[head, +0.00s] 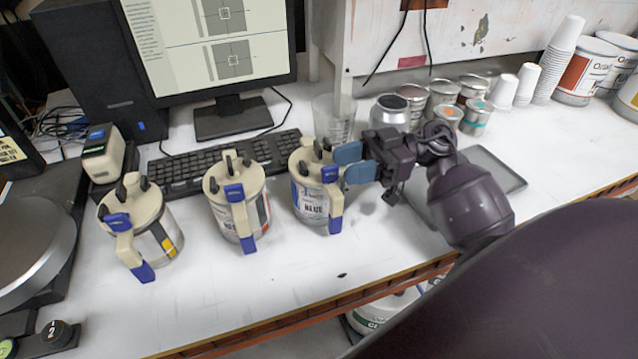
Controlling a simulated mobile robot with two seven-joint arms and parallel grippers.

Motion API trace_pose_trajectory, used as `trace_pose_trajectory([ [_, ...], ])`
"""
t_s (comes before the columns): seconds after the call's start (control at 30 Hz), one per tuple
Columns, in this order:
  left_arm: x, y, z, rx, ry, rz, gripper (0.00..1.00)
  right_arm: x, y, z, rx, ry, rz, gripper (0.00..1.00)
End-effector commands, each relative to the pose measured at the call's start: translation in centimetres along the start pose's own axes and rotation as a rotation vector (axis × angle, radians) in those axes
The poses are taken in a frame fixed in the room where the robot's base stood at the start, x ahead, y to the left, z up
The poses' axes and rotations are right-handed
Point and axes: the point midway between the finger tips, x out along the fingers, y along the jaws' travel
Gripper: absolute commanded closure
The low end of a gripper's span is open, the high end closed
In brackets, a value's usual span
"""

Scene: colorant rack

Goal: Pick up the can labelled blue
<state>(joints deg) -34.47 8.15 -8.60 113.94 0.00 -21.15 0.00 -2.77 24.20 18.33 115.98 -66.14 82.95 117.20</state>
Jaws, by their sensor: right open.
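The can labelled blue (308,198) stands upright on the white worktop, the rightmost of three similar cans. It has a cream lid, a blue band on its label with "BLUE" readable in part, and a cream handle with blue ends (335,205) facing the front right. My right gripper (343,165) is open beside the can's right side, its two blue-grey fingers pointing left at the upper end of the handle. Whether the fingers touch it I cannot tell. My left gripper is not in view.
A middle can (222,212) and a left can with a yellow patch (150,246) stand to the left. A keyboard (185,172) and clear beaker (334,118) are behind. Small tins and paper cups (503,90) stand at the back right. The worktop in front is clear.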

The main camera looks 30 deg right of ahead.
Motion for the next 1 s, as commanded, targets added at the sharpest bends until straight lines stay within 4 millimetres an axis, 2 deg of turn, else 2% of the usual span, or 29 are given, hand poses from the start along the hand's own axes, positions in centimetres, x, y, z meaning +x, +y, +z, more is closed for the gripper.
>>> trace_pose_trajectory([
  [0.1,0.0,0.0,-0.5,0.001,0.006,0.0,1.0,1.6,0.1,-0.3,-0.004,0.004,-0.001,0.6],
  [0.3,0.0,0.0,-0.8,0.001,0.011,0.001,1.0,3.4,0.1,-0.1,0.0,0.001,0.0,0.6],
  [0.57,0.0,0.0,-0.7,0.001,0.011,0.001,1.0,3.7,0.1,-0.1,0.0,0.0,0.0,0.6],
  [0.6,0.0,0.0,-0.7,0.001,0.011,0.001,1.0,3.7,0.1,-0.1,0.0,0.0,0.0,0.61],
  [0.87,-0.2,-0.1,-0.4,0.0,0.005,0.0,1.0,3.6,0.1,-0.1,0.0,0.0,0.0,1.0],
  [1.0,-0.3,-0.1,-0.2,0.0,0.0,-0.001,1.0,3.6,0.1,-0.1,0.0,0.0,0.0,1.0],
])
